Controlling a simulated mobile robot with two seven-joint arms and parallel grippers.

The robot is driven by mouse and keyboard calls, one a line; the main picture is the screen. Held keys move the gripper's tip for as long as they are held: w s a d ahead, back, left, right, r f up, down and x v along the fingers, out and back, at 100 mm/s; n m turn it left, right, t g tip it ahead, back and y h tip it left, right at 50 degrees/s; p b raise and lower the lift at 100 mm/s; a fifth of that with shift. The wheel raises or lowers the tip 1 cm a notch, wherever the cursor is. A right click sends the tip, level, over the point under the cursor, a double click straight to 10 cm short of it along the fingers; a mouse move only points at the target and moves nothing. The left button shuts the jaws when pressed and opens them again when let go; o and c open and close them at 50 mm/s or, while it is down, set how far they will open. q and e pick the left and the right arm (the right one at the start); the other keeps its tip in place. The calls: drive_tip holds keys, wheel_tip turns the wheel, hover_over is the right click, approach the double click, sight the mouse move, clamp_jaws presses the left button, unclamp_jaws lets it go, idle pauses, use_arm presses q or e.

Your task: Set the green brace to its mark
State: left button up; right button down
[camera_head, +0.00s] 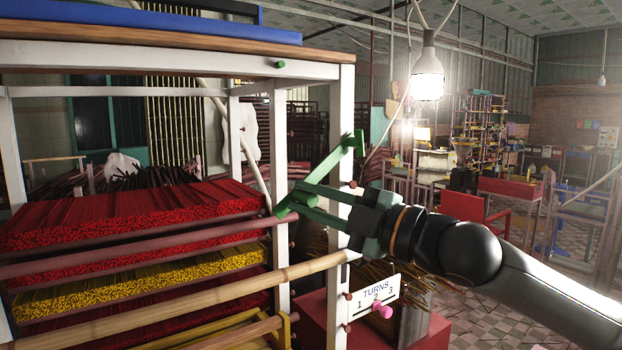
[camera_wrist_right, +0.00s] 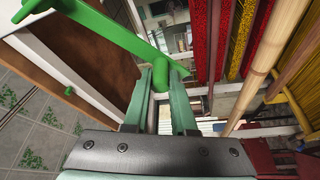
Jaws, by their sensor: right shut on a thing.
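The green brace (camera_head: 337,161) is a flat bar with a short stub at its upper end. It slants from low left to high right, in front of the rack's white posts. My right gripper (camera_head: 293,203) reaches in from the right and is shut on the brace's lower end. In the right wrist view the brace (camera_wrist_right: 115,35) runs diagonally across the top, and its round grip (camera_wrist_right: 160,72) sits between the fingers of my right gripper (camera_wrist_right: 161,88). A small green peg (camera_head: 278,65) sticks out of the rack's top beam. I cannot make out a mark. My left gripper is out of view.
The rack has white posts (camera_head: 347,110) and trays of red sticks (camera_head: 130,216) and yellow sticks (camera_head: 140,283). A "TURNS 1 2 3" plate (camera_head: 374,293) with a pink knob (camera_head: 381,311) is below my right arm. Open floor lies right.

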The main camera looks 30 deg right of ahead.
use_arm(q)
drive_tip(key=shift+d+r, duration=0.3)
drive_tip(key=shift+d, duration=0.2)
use_arm(e)
drive_tip(key=shift+d+f+n+g, duration=0.3)
drive_tip(key=shift+d+f+n, duration=0.25)
drive_tip(key=shift+n, duration=0.25)
drive_tip(key=c, duration=0.7)
unclamp_jaws()
drive_tip(key=shift+c, duration=0.2)
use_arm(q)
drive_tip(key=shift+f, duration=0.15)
use_arm(e)
drive_tip(key=shift+f, duration=0.1)
